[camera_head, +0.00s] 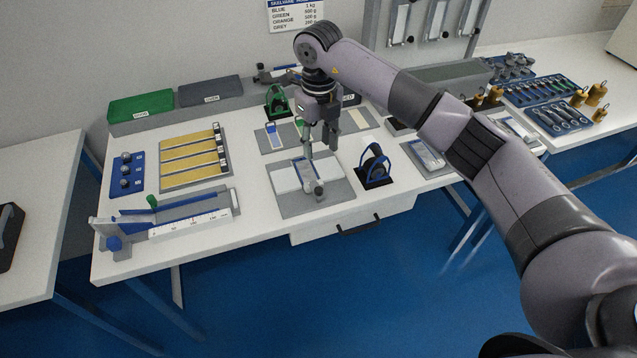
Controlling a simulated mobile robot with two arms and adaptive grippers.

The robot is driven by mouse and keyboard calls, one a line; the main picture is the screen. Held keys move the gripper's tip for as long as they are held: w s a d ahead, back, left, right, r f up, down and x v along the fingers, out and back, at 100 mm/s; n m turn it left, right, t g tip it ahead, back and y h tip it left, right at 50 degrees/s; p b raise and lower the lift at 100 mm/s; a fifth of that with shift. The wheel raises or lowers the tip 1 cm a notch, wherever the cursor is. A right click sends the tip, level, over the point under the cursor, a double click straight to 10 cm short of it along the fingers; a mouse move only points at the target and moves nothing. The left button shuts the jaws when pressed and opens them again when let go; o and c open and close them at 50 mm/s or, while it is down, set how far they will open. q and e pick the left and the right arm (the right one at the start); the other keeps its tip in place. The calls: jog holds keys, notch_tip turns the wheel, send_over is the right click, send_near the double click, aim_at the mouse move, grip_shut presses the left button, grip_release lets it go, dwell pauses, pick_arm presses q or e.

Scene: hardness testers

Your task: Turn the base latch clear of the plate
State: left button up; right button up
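My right gripper (321,152) points down above a grey base plate (335,203) in the middle of the table, with its two fingers apart. A white panel (287,178) lies on the base plate. A slim grey-and-white part (313,182) with a rounded end lies on the plate just below my fingers. I cannot tell whether it touches them or whether it is the base latch; no other latch is clear at this size. My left gripper is not in view.
A blue-framed stand (375,163) is right of the plate. A green-framed device (278,102) stands behind. A long blue-and-white scale fixture (185,216) lies front left, with a tray of yellow strips (190,160) behind it. Green (141,107) and grey boxes line the back.

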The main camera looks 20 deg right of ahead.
aim_at(319, 189)
notch_tip(319, 189, down, 14)
jog(key=p, duration=0.3)
jog(key=shift+f, duration=0.25)
jog(key=shift+c, duration=0.4)
grip_shut()
